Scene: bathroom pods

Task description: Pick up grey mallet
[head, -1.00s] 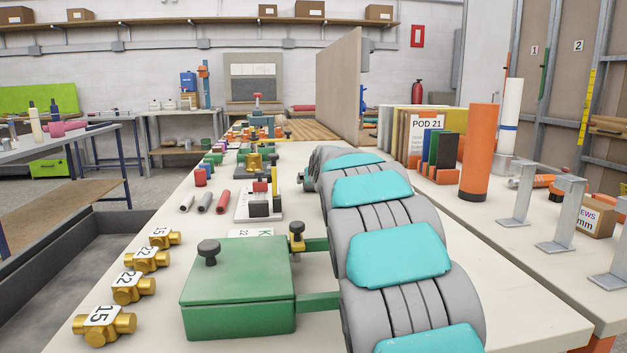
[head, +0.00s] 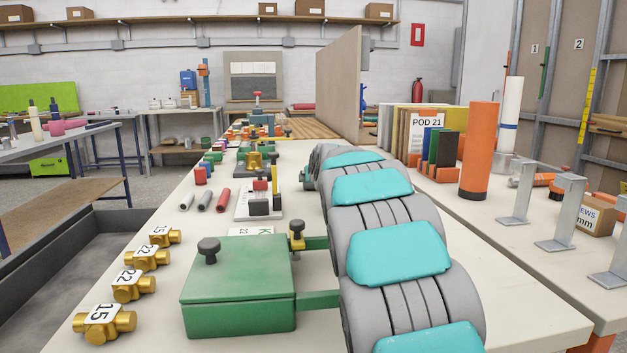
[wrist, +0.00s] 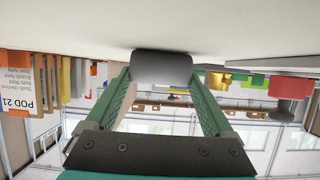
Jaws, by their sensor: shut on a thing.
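The grey mallet shows in the wrist view as a dark grey rounded block (wrist: 164,66), at the upper middle of the inverted picture. My gripper (wrist: 163,82) has its two green fingers on either side of the block and is shut on it. The block is at or very near the pale bench top; I cannot tell whether it touches. The mallet's handle cannot be made out. In the head view my arm runs away along the bench and hides the mallet and most of my gripper.
A green box (head: 238,312) with a dark knob, brass fittings (head: 128,287) and short tubes (head: 204,201) lie left of my arm. An orange cylinder (head: 479,150) and grey metal brackets (head: 562,212) stand on the right bench. An upright board (head: 339,90) rises behind. Bench right of my arm is clear.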

